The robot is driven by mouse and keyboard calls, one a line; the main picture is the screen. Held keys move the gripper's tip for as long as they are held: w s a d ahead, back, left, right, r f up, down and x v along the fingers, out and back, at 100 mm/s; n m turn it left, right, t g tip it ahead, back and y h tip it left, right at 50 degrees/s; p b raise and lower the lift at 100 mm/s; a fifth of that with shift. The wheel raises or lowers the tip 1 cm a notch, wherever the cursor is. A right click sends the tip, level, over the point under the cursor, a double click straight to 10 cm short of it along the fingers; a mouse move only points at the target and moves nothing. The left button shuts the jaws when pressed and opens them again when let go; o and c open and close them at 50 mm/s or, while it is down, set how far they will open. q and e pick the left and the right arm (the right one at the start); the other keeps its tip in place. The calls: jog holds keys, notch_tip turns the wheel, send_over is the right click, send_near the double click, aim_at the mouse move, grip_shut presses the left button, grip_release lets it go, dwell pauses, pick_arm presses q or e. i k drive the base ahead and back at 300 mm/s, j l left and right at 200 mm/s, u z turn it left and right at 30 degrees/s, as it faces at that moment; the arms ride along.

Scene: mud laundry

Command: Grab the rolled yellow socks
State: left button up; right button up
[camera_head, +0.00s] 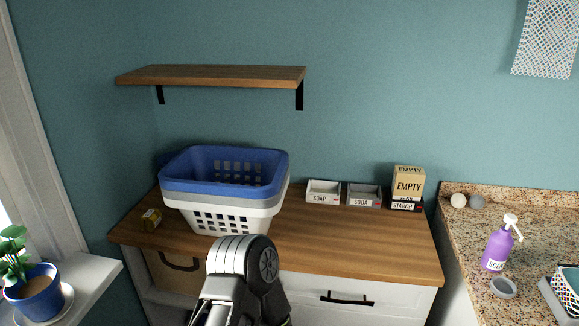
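A small yellow item (151,219) lies on the wooden counter at its left end, just left of the stacked laundry baskets. It may be the rolled yellow socks, but it is too small to tell, and a pale patch shows on it. No other yellow bundle is visible, and the inside of the top basket is only partly seen. One of my arm links, white and black, rises from the bottom middle in front of the counter. Neither of my grippers can be made out.
Blue, grey and white baskets (225,190) stand stacked on the counter (340,245). SOAP (322,193) and SODA trays (364,195) and an EMPTY box (408,184) line the wall. A shelf (210,75) hangs above. The counter's front right is clear. A purple bottle (497,249) stands right.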

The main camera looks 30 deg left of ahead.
aim_at(150, 219)
jog(key=u, duration=1.95)
